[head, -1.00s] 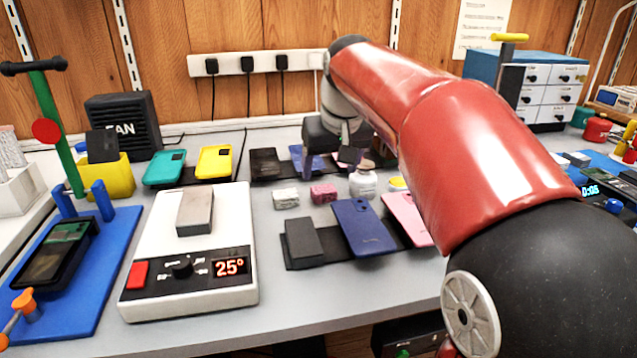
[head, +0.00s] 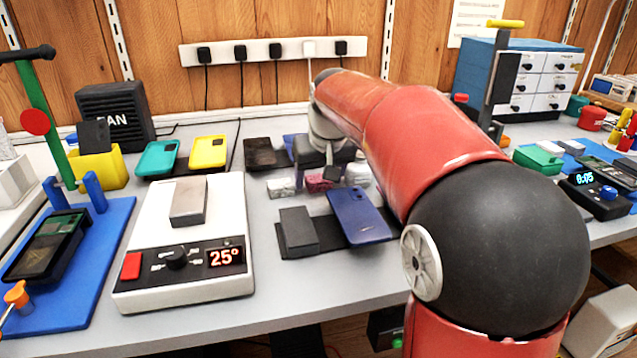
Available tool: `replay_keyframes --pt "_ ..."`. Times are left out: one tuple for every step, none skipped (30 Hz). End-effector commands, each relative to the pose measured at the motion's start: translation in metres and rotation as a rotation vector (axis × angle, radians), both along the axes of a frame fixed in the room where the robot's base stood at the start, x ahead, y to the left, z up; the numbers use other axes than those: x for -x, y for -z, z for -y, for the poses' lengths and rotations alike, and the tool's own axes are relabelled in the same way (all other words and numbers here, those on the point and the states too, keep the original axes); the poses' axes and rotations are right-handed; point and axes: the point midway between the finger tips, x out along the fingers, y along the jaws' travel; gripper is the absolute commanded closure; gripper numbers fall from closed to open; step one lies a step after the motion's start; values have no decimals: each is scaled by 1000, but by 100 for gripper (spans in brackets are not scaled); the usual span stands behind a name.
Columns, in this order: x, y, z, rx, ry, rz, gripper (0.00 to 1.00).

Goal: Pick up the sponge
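A small pink block (head: 318,183), which looks like the sponge, lies on the grey bench in the middle of the head view. A whitish block (head: 280,187) of similar size lies just left of it. My gripper (head: 326,170) is low over the pink block, and its dark body hides part of that block's top. The fingers are too small and too covered to tell whether they are open or shut, or whether they touch the block.
A white bottle (head: 357,175) stands close on the right. In front, a grey block and a blue phone (head: 360,217) lie on a dark mat (head: 330,228). A white heating plate (head: 190,250) stands left. Teal and yellow phone cases (head: 208,152) lie behind.

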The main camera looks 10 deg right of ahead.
Motion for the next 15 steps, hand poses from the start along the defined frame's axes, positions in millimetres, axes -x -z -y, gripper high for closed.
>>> replay_keyframes --pt "0 0 0 0 0 0 42" --pt "0 0 0 0 0 0 46" --pt "0 0 0 0 0 0 51" --pt "0 0 0 0 0 0 55" --pt "0 0 0 0 0 0 59" --pt "0 0 0 0 0 0 64" --pt "0 0 0 0 0 0 68" --pt "0 0 0 0 0 0 72" --pt "0 0 0 0 0 0 76" --pt "0 -1 0 0 0 1 76" --pt "0 -1 0 0 0 1 80" --pt "0 -1 0 0 0 1 80" --pt "0 -1 0 0 0 1 80" --pt "0 -1 0 0 0 1 80" --pt "0 -1 0 0 0 1 80"
